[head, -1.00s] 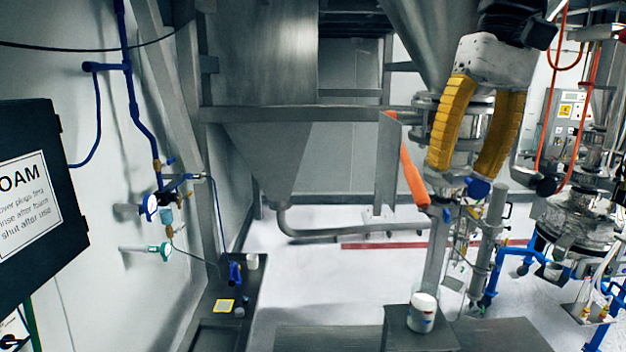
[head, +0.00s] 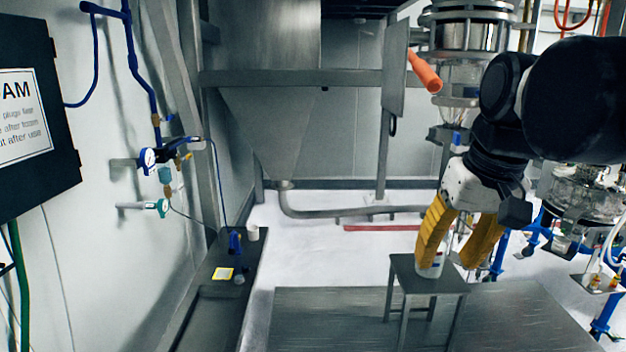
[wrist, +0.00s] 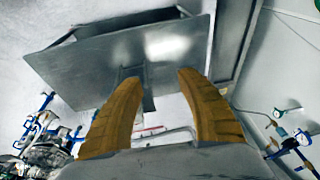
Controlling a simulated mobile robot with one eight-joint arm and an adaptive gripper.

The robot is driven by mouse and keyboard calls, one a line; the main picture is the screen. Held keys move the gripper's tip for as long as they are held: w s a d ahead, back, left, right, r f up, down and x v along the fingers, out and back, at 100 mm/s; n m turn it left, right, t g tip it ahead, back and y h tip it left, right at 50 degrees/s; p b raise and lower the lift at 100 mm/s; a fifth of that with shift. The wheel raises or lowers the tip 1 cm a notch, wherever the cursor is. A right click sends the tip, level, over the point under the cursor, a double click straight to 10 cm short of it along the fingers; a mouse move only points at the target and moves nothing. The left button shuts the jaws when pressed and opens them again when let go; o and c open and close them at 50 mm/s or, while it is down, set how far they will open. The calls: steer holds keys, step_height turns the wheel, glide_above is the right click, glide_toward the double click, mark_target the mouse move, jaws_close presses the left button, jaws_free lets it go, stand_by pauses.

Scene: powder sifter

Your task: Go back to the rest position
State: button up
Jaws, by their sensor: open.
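My gripper (head: 445,262) hangs at the right of the head view with its yellow fingers spread. It also shows in the wrist view (wrist: 156,78), open, with nothing held between the fingers. In the head view the fingers overlap a small white container (head: 431,268) on a small grey stand (head: 405,275). One finger partly hides the container. I do not see the container in the wrist view, and cannot tell how far the gripper is from it.
An orange handle (head: 424,70) sticks out near the metal and glass vessel (head: 459,72) at upper right. A dark bench (head: 203,305) with small items runs along the left wall. A metal platform (head: 330,315) lies in front.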

steer(key=s+f+t+b, duration=0.2)
steer(key=f+b, duration=0.7)
steer(key=f, duration=1.1)
steer(key=s+f+t+b, duration=0.2)
steer(key=s+f+b, duration=0.3)
steer(key=f, duration=1.6)
steer(key=b, duration=0.4)
steer(key=shift+s+a+h, duration=0.2)
steer(key=shift+a+h, duration=0.15)
steer(key=shift+h, duration=0.05)
